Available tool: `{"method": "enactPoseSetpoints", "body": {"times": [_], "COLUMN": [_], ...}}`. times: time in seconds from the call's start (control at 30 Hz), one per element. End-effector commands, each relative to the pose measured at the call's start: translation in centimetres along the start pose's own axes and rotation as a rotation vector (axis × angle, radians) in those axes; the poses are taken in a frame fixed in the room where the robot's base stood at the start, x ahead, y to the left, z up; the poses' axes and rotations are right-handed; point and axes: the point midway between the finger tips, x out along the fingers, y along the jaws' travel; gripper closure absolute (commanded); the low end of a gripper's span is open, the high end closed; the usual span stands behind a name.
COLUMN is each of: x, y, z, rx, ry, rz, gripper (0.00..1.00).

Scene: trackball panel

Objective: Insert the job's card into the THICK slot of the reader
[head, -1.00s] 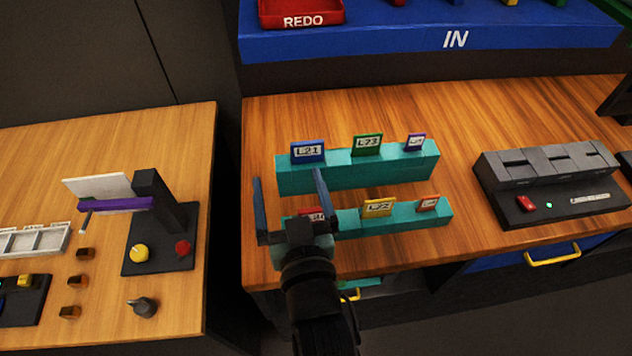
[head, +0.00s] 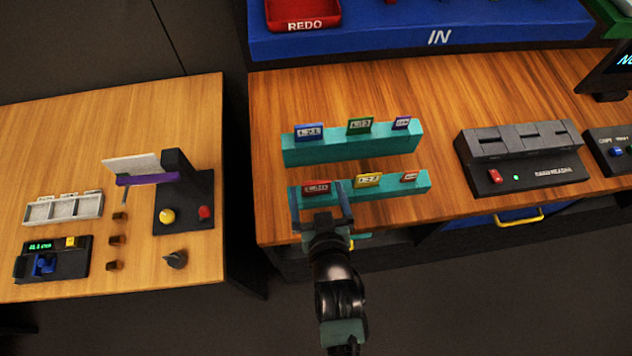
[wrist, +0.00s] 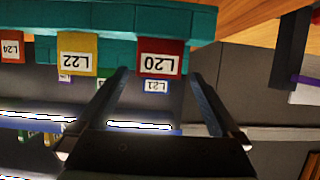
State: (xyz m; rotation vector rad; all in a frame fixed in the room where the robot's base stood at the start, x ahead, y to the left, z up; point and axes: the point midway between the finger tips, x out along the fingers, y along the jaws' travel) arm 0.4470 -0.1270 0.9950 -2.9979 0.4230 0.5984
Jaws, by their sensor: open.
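Cards stand in two teal racks. The front rack (head: 396,192) holds red (head: 316,186), yellow (head: 368,180) and orange (head: 409,177) cards; the wrist view labels them L20 (wrist: 160,62), L22 (wrist: 77,62) and L24 (wrist: 12,48). The rear rack (head: 350,150) holds blue L21 (head: 309,132), green L23 (head: 359,126) and purple (head: 401,123) cards. My gripper (head: 316,190) is open and empty, its fingers spread to either side of the red card in the picture. The dark grey reader (head: 525,155) stands at right with several slots on top; slot thicknesses are too small to compare.
A blue IN shelf (head: 400,42) with a red REDO tray (head: 303,14) stands behind. A small dark box (head: 612,150) is right of the reader. The left table holds a stand (head: 180,200) and a pale tray (head: 62,208). Wood between racks and reader is clear.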

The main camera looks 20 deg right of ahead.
Motion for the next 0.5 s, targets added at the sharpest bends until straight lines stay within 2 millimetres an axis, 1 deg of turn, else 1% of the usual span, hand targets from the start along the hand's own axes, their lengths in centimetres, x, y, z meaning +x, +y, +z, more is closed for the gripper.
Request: {"method": "enactPoseSetpoints", "body": {"times": [0.03, 0.1, 0.27, 0.33, 0.5], "x": [0.6, 1.1, 1.7, 2.3, 4.4], "y": [0.0, 0.0, 0.0, 0.1, 0.1], "z": [-0.1, -0.1, -0.1, -0.1, 0.0], "rx": [0.0, -0.001, -0.001, -0.001, -0.001], "ry": [0.001, 0.001, 0.001, 0.002, 0.001], "rz": [0.0, 0.0, 0.0, 0.0, -0.001], "gripper": [0.0, 0.0, 0.0, 0.0, 0.0]}}
